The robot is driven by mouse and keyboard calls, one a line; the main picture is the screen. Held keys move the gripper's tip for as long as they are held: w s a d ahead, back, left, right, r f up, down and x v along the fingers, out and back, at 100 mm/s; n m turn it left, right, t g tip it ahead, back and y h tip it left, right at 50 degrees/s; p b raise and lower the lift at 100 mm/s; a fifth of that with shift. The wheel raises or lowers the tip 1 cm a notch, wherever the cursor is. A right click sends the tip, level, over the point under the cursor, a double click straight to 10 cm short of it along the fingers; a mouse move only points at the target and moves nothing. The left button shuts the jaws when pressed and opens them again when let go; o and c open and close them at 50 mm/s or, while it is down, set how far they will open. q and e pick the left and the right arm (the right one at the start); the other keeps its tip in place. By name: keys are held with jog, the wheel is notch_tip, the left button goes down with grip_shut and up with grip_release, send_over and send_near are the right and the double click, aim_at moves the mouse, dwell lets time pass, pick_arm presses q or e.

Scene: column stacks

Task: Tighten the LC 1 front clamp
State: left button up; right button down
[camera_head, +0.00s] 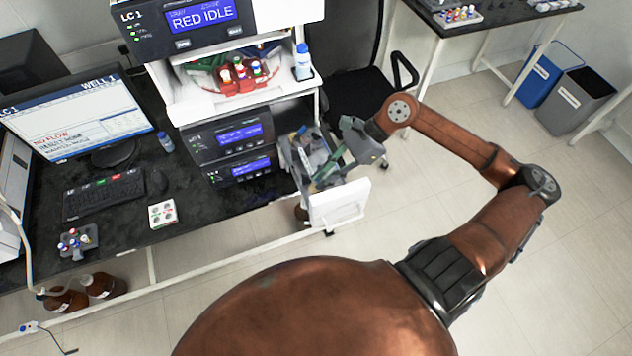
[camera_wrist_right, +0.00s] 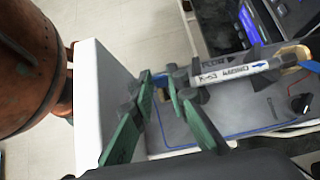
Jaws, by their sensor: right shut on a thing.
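The LC 1 unit (camera_head: 205,20) stands at the top of the stack, its blue screen reading RED IDLE. Below it an open column compartment with a white front panel (camera_head: 340,203) sticks out. In the right wrist view a white labelled column (camera_wrist_right: 238,73) lies in this compartment, with dark fittings at its ends. My right gripper (camera_head: 318,172) reaches into the compartment. Its green fingers (camera_wrist_right: 160,82) are closed at the column's near end, on what looks like the front clamp; the fingers mostly hide it. My left gripper is not in view.
The white panel (camera_wrist_right: 104,105) stands close beside the fingers. A keyboard (camera_head: 103,194) and monitor (camera_head: 75,115) are on the black bench at left.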

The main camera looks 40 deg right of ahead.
jog(key=d+f+y+b, duration=0.1)
jog(key=y+b, duration=0.1)
jog(key=b, duration=0.1)
jog(key=d+t+y+b, duration=0.1)
jog(key=y+b, duration=0.2)
jog(key=b, duration=0.1)
jog(key=d+f+y+b, duration=0.1)
jog(key=y+b, duration=0.1)
jog(key=b, duration=0.1)
jog(key=shift+s+d+f+t, duration=0.1)
jog(key=shift+s+f+t, duration=0.25)
jog(key=shift+t, duration=0.05)
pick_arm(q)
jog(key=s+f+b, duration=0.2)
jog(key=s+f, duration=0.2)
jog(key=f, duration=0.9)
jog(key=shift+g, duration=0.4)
pick_arm(e)
jog(key=shift+s+d+y, duration=0.1)
jog(key=shift+d+y, duration=0.1)
jog(key=shift+y, duration=0.8)
jog(key=c, duration=1.9)
grip_release()
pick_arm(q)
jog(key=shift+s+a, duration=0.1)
pick_arm(e)
jog(key=v, duration=1.2)
jog(key=shift+s, duration=0.1)
